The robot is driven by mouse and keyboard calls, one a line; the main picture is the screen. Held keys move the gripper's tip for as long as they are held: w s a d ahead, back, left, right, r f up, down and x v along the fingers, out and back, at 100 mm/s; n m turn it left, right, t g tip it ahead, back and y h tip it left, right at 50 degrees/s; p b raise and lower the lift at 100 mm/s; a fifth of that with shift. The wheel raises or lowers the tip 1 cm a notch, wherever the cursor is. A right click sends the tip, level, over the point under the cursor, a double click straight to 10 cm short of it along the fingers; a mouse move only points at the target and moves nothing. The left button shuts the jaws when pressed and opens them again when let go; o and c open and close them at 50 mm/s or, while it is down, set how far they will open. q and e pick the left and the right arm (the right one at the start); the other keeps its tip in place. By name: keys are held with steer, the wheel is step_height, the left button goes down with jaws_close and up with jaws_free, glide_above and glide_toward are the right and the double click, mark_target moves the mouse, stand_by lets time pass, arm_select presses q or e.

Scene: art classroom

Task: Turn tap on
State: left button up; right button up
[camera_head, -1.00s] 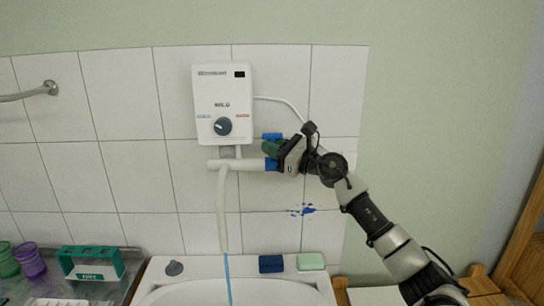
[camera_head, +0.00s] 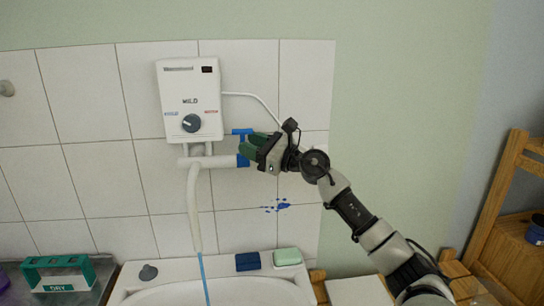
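The tap is on a pale pipe under a white wall-mounted water heater (camera_head: 190,98). Its blue handle (camera_head: 240,131) sticks up above a blue valve collar (camera_head: 243,161). A pale spout (camera_head: 194,205) hangs down from the pipe, and a thin blue stream of water (camera_head: 204,280) runs from its end towards the white sink (camera_head: 255,292). My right gripper (camera_head: 251,147) has dark green fingers, which look spread apart. They are just right of and below the handle, close to the collar; I cannot tell whether they touch it. My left gripper is out of view.
A blue block (camera_head: 248,261) and a green soap bar (camera_head: 287,256) lie on the sink's back rim, with a grey knob (camera_head: 148,272) at its left. A green holder (camera_head: 60,273) stands left of the sink. A wooden shelf (camera_head: 500,220) is at the right.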

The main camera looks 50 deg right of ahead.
steer(key=b+v, duration=0.3)
steer(key=v, duration=0.5)
steer(key=shift+s, duration=0.2)
